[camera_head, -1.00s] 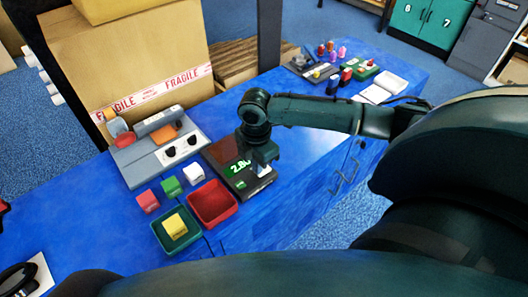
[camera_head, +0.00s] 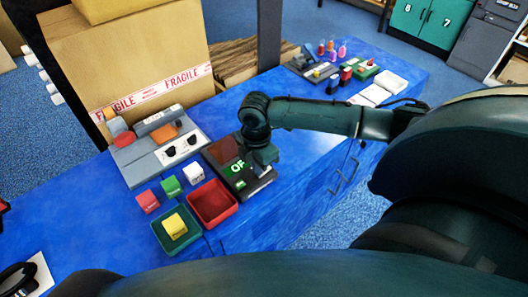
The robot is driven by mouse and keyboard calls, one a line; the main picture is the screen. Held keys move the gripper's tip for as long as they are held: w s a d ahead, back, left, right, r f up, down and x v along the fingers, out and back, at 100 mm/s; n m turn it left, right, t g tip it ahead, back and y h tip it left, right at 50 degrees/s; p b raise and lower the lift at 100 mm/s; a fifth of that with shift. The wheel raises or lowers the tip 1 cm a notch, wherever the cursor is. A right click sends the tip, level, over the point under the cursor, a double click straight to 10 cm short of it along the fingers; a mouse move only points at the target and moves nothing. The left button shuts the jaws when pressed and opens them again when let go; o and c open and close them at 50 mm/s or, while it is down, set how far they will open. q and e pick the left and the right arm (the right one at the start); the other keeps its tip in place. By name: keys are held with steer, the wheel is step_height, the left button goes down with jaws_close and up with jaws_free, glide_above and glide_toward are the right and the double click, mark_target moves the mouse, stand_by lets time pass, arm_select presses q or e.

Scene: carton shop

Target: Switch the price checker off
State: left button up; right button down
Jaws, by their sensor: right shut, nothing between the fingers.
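The price checker (camera_head: 222,153) is a dark flat device on the blue counter, with a small lit green display that now reads "OF", its right part hidden by my gripper. My right gripper (camera_head: 264,168) points down over the right side of the price checker, close to its top face. It is shut and empty. Whether its fingertips touch the device I cannot tell. My left gripper is not in view.
Left of the price checker are a red tray (camera_head: 231,210), a green tray (camera_head: 160,238) with a yellow block (camera_head: 174,224), and red, green and white blocks. A grey panel with knobs (camera_head: 146,167) stands behind them. Cardboard boxes (camera_head: 130,60) rise at the back left.

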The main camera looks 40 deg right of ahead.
step_height(320, 180, up, 2)
steer(key=shift+r+p, duration=0.1)
steer(key=shift+p, duration=0.75)
step_height(320, 180, up, 2)
steer(key=shift+p, duration=1.25)
step_height(320, 180, up, 2)
steer(key=shift+p, duration=1.2)
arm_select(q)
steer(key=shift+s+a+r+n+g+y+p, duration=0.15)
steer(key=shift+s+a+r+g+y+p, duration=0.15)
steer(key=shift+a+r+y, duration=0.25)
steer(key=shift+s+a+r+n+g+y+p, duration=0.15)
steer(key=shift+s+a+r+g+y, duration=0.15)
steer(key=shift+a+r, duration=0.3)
arm_select(e)
steer(key=shift+r, duration=0.35)
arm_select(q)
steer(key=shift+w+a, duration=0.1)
